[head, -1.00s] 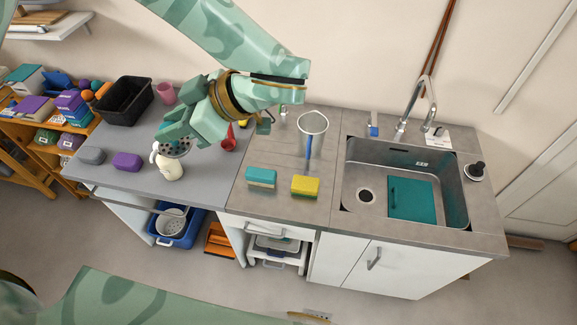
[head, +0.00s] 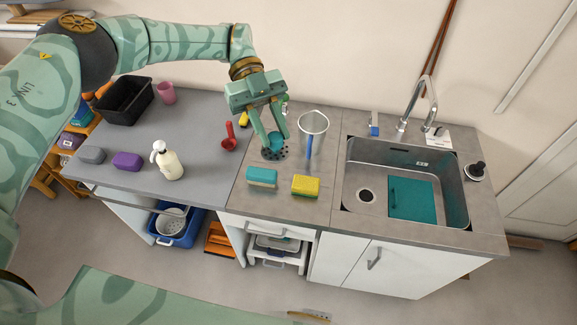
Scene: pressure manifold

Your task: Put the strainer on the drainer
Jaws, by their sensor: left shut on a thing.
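The strainer (head: 273,154) looks like a dark round disc with small holes and a teal upper part. My left gripper (head: 276,141) points down and is shut on it, just above or on the counter behind the teal sponge; I cannot tell if it touches the counter. The fingers hide part of it. The drainer (head: 366,196) appears as the round drain opening in the left part of the sink floor, uncovered. My right gripper is out of view.
The sink (head: 352,170) has a teal board (head: 411,199) in its right part and a tall faucet (head: 403,122) behind. A teal sponge (head: 262,178) and a yellow sponge (head: 305,186) lie at the counter front.

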